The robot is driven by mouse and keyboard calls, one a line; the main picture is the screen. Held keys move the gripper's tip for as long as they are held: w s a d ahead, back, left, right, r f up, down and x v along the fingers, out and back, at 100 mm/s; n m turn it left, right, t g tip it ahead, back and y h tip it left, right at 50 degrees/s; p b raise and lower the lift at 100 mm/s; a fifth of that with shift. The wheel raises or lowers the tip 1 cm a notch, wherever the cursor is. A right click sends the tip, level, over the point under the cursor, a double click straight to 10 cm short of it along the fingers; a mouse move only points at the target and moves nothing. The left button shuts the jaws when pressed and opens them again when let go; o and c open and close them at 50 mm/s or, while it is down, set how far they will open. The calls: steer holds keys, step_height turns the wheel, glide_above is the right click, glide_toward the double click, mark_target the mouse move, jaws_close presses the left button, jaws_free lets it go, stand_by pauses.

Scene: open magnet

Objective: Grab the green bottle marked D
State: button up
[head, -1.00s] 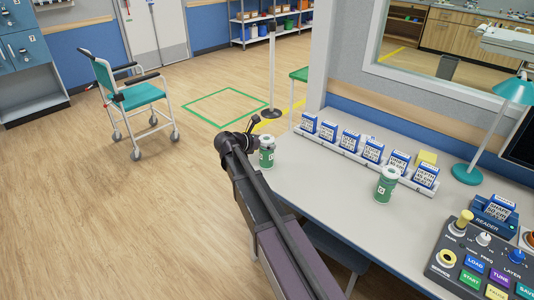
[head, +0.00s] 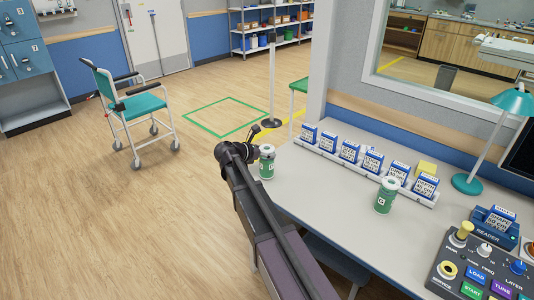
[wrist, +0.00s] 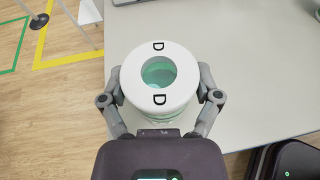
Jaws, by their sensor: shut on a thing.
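The green bottle marked D (wrist: 158,114) has a white ring-shaped top with two black D letters, seen from above in the wrist view. My gripper (wrist: 160,95) has a finger on each side of it and is shut on it. In the head view this bottle (head: 267,162) is upright at the desk's far left edge, beside the end of my arm. I cannot tell whether its base touches the desk. A second green bottle with a white label (head: 385,196) stands upright further right on the desk; its letter is too small to read surely.
A rack (head: 390,190) of blue and white cartridges runs along the back of the desk (head: 320,195). A teal lamp (head: 467,183), a card reader (head: 493,228) and a control panel (head: 485,265) are at right. A wheeled chair (head: 138,106) stands on open floor at left.

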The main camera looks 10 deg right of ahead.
steer(key=shift+s+r+p, duration=0.1)
steer(key=shift+r+p, duration=1.5)
steer(key=shift+r, duration=0.25)
steer(key=s+d, duration=0.1)
steer(key=s, duration=1.4)
steer(key=shift+s+d+r+p, duration=0.35)
steer(key=shift+s+r+p, duration=0.05)
steer(key=shift+r+p, duration=0.05)
